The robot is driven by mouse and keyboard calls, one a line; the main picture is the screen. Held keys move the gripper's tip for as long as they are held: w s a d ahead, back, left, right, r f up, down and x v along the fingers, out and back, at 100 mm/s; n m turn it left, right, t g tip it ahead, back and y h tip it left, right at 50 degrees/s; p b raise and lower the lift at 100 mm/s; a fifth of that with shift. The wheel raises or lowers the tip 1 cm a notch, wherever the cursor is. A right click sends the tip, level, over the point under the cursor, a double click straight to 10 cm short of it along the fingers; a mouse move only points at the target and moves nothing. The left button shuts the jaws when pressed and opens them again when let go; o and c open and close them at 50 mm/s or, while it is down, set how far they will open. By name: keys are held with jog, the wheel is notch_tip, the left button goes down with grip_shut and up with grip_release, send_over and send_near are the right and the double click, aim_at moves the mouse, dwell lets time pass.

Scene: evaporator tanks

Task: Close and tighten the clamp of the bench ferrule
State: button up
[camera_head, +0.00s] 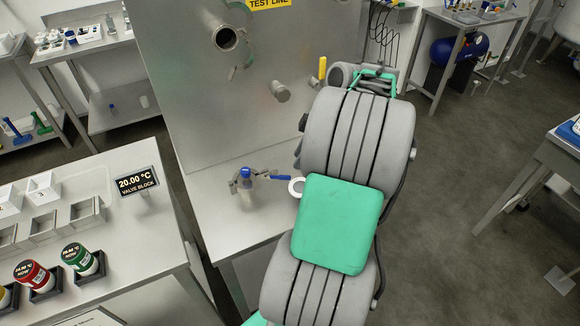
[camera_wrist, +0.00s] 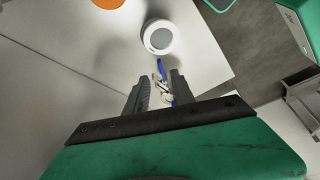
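The bench ferrule (camera_head: 247,188) stands upright on the steel bench, with a blue part on top. Metal clamp parts (camera_head: 234,184) show around it, and a blue handle (camera_head: 281,177) points right. I cannot tell whether the clamp's jaws meet. In the wrist view, the small metal clamp (camera_wrist: 167,97) and a blue part (camera_wrist: 161,69) appear between and beyond my fingers. My gripper (camera_wrist: 160,77) is open, its two dark fingers apart with nothing visibly gripped. In the head view my fingers are hidden behind my arm.
A steel panel (camera_head: 190,60) with fittings rises behind the bench. A white ring (camera_head: 296,187) lies beside my arm; a white round piece (camera_wrist: 158,37) shows in the wrist view. A temperature display (camera_head: 137,185) and colored pots (camera_head: 80,259) stand on the left bench.

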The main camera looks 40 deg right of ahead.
aim_at(287, 176)
jog(key=x, duration=0.7)
jog(key=shift+w+a+f, duration=0.1)
jog(key=shift+f, duration=0.15)
jog(key=shift+c, duration=0.3)
grip_shut()
